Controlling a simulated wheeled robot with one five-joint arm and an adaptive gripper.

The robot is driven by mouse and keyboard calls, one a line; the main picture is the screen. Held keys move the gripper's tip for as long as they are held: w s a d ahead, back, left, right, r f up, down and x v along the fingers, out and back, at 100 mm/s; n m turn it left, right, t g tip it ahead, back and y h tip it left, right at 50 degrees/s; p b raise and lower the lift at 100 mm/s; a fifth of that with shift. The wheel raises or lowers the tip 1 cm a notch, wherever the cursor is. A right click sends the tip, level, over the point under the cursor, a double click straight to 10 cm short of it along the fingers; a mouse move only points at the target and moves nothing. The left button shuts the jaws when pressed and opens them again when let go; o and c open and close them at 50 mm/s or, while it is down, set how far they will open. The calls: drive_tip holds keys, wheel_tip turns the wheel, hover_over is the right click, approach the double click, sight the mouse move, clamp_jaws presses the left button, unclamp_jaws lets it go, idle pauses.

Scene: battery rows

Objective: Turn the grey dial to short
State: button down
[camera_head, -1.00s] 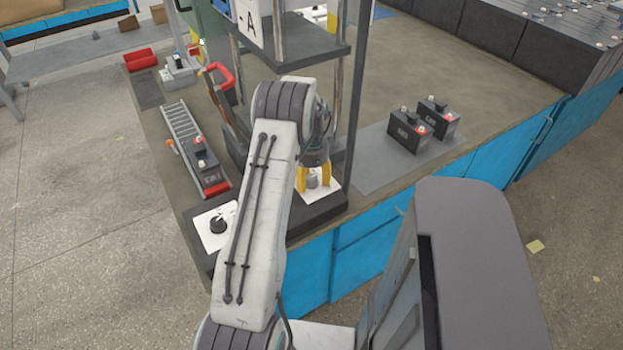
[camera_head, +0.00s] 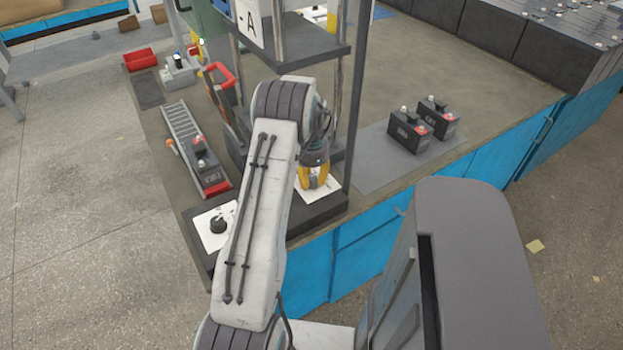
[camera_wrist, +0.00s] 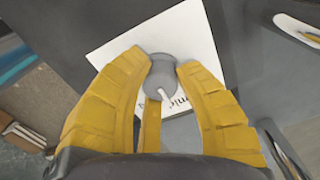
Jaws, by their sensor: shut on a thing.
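The grey dial (camera_wrist: 161,72) sits on a white label plate (camera_wrist: 112,46) in the wrist view. A pale pointer mark on the dial faces toward the bottom of that view. Dark lettering shows beside it, partly hidden by a finger, and I cannot read the full word. My gripper (camera_wrist: 163,74) has its yellow fingers closed around the dial. In the head view my gripper (camera_head: 314,180) points down over the white plate (camera_head: 328,194) on the dark shelf edge, and it hides the dial there.
A black dial (camera_head: 217,224) on another white plate stands to the left of my arm. A rail with a battery (camera_head: 203,150) lies behind it. Two dark batteries (camera_head: 408,133) stand on a grey mat at right. A dark upright post (camera_head: 357,90) rises close beside my gripper.

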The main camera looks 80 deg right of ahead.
sight(312, 177)
drive_tip(key=shift+f, duration=0.1)
drive_tip(key=n+b, duration=0.2)
drive_tip(key=n, duration=0.2)
drive_tip(key=shift+n, duration=0.3)
drive_tip(key=n, duration=0.4)
drive_tip(key=shift+a+b, duration=0.1)
drive_tip(key=shift+b, duration=0.25)
drive_tip(key=shift+n, duration=0.3)
drive_tip(key=c, duration=0.9)
unclamp_jaws()
drive_tip(key=shift+o, duration=0.2)
wheel_tip(312, 177, up, 12)
